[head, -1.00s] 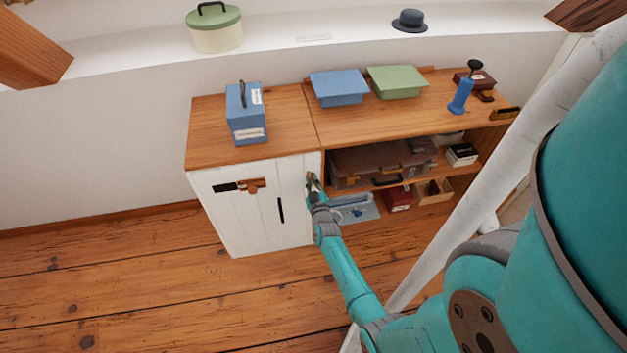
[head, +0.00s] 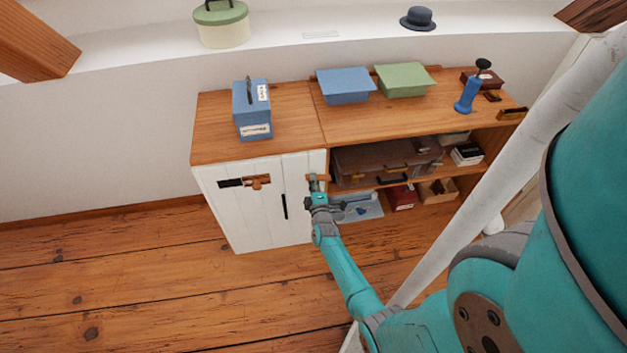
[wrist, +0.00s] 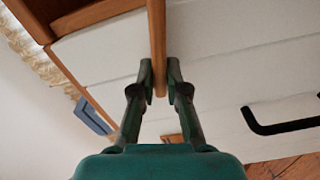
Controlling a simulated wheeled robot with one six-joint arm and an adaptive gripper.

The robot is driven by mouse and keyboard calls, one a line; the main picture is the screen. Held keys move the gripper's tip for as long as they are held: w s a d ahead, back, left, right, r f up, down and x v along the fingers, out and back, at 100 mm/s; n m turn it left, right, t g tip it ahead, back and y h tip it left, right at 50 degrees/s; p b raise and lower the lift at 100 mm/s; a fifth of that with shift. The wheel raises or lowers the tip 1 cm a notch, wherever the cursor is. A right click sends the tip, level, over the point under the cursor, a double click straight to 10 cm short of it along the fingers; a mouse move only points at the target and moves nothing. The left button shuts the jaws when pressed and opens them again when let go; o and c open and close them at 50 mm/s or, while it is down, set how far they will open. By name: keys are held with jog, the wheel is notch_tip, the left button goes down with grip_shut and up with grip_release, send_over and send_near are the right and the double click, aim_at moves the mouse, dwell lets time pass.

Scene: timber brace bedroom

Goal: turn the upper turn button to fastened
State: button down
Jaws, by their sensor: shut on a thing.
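The upper turn button (wrist: 157,40) is a slim wooden bar at the upper right of the white cabinet door (head: 262,215). In the wrist view it runs straight up the picture, across the line of the door boards, with one finger on each side. My gripper (wrist: 160,78) is shut on it. The black door handle (wrist: 285,118) is to the right in the wrist view.
A brown latch piece with a dark bar (head: 257,181) is on the door's upper left. Open shelves with a brown case (head: 365,165) are right of the door. A blue box (head: 252,110) stands on top. A white post (head: 470,190) stands near my arm.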

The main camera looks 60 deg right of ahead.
jog(key=shift+f+n, duration=0.3)
jog(key=shift+n, duration=0.8)
jog(key=c, duration=1.2)
grip_release()
jog(key=shift+a, duration=0.1)
jog(key=v, duration=1.1)
jog(key=shift+s+a, duration=0.3)
